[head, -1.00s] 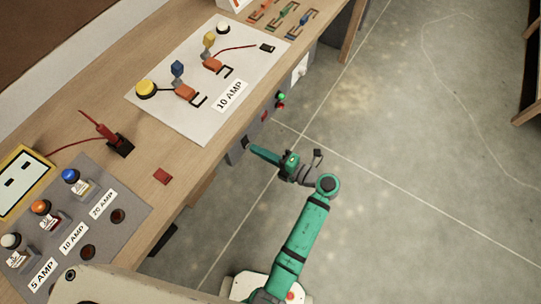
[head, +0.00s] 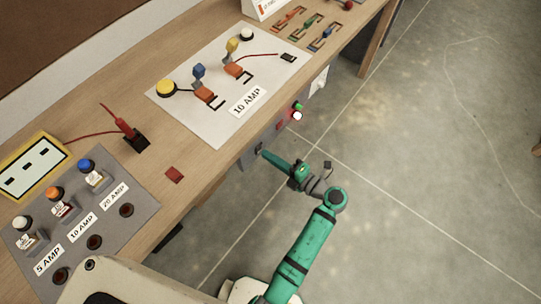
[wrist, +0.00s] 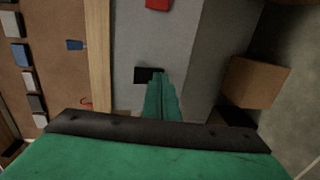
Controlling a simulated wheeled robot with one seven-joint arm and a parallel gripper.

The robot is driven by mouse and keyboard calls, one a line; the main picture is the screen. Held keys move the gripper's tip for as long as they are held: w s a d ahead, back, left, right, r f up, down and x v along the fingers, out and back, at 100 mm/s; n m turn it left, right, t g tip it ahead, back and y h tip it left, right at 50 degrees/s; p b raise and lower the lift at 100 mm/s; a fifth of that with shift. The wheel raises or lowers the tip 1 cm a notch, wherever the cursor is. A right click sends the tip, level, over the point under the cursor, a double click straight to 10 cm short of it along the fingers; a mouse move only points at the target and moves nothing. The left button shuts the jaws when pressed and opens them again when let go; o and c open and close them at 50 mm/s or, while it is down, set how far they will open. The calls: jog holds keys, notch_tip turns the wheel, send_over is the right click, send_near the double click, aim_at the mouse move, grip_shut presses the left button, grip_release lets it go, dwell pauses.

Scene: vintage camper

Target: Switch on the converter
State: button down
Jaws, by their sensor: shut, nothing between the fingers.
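The converter appears to be the grey unit (head: 270,138) under the table's front edge. In the head view its face has a small red part, a green knob (head: 298,106) and a round lamp (head: 297,116) glowing white with a red rim. My gripper (head: 266,154) is shut and empty, its tips at the near end of that face. In the wrist view the closed fingertips (wrist: 158,76) overlap the right end of a black switch (wrist: 144,75) on the grey face. I cannot tell whether they touch it. A red part (wrist: 158,4) shows at the top edge.
The wooden table (head: 195,185) runs alongside my arm. It carries a white board (head: 190,115) marked 10 AMP and a grey fuse panel (head: 130,185). A brown block (wrist: 255,82) stands right of the grey face in the wrist view. The floor at right is clear.

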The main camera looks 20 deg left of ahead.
jog(key=f+v, duration=0.3)
jog(key=v, duration=0.9)
jog(key=shift+s+d, duration=0.15)
jog(key=shift+d, duration=0.4)
